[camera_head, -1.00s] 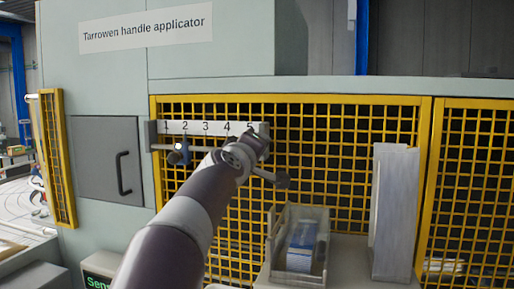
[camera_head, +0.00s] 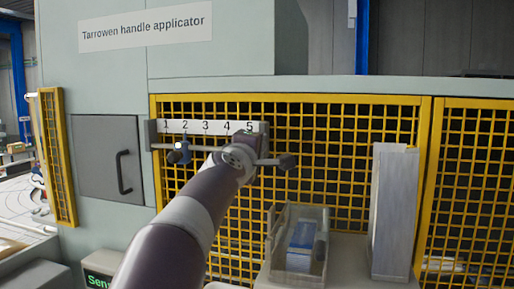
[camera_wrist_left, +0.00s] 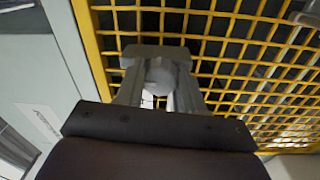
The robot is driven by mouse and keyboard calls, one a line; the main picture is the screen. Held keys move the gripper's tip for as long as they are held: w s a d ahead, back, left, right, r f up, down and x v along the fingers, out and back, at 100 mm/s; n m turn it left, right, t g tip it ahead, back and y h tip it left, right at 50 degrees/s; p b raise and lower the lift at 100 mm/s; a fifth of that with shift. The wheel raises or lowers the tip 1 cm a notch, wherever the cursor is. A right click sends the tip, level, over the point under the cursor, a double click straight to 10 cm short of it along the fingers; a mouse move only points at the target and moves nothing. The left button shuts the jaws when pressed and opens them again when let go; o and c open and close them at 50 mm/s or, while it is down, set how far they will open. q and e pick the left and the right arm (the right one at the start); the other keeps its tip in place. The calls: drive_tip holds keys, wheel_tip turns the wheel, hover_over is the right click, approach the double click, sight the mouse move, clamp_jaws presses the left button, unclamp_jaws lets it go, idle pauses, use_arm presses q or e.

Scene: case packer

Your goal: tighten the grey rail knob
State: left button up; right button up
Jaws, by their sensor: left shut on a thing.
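The rail (camera_head: 210,127) carries a number scale from 1 to 5 and runs in front of the yellow mesh. A dark blue clamp with a pale spot (camera_head: 178,152) sits on it by number 2. My left arm reaches up to the rail's right end, near 5. In the left wrist view, my left gripper (camera_wrist_left: 157,82) is shut on the grey round knob (camera_wrist_left: 160,72), which lies between its fingers. In the head view my wrist hides the knob and fingertips. My right gripper is not in view.
Yellow mesh guard (camera_head: 340,125) stands close behind the rail. A grey door with a black handle (camera_head: 122,173) is left of the rail.

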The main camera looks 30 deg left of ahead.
use_arm(q)
drive_tip(key=shift+s+r, duration=0.1)
drive_tip(key=shift+r, duration=0.15)
drive_tip(key=o, duration=1)
drive_tip(key=shift+o, duration=0.2)
drive_tip(key=shift+f, duration=0.15)
drive_tip(key=shift+a, duration=0.1)
drive_tip(key=b+v, duration=0.4)
drive_tip(key=v, duration=0.8)
drive_tip(key=shift+s, duration=0.25)
drive_tip(key=shift+w+f, duration=0.1)
drive_tip(key=shift+f, duration=0.05)
